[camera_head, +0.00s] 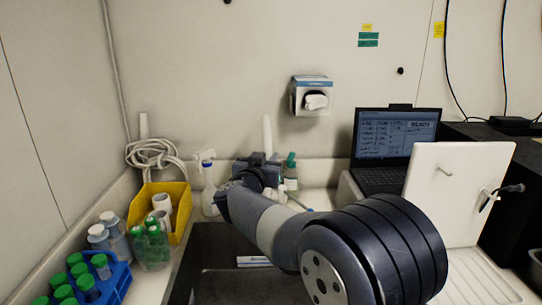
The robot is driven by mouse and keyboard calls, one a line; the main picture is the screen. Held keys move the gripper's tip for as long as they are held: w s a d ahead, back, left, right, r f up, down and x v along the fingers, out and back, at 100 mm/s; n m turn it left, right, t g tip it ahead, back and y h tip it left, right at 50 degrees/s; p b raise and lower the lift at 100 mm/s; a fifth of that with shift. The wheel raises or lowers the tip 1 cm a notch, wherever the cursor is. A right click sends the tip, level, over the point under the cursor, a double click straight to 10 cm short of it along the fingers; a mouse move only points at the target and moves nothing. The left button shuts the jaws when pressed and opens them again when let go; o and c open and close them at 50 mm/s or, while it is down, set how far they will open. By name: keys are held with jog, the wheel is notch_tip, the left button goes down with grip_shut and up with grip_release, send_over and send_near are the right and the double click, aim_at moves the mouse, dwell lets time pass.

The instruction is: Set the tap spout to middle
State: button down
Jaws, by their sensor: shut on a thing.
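My arm reaches from the lower right across the dark sink (216,245). My gripper (256,161) is at the far edge of the sink, small and dark, and is shut on what seems to be the tap spout. The arm and wrist hide most of the spout and the contact. A white upright post (267,132) rises just behind the gripper and may be part of the tap. The spout's direction over the sink cannot be made out.
Left of the sink are a yellow bin (176,197), green-capped bottles (151,245) and a blue rack (112,285). Bottles (291,175) stand close right of the gripper. A laptop (397,140) and a white panel (458,185) are at the right.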

jog(key=c, duration=1.3)
grip_release()
jog(key=shift+c, duration=0.2)
jog(key=v, duration=1)
jog(key=shift+s+a+b, duration=0.25)
jog(key=shift+s+b, duration=0.1)
jog(key=shift+b, duration=0.1)
jog(key=shift+w, duration=0.1)
jog(key=p+x, duration=0.1)
jog(key=x, duration=0.9)
jog(key=shift+w+d, duration=0.25)
jog(key=shift+w, duration=0.1)
jog(key=shift+d, duration=0.1)
jog(key=shift+b, duration=0.3)
jog(key=shift+s+r, duration=0.1)
jog(key=shift+s, duration=0.05)
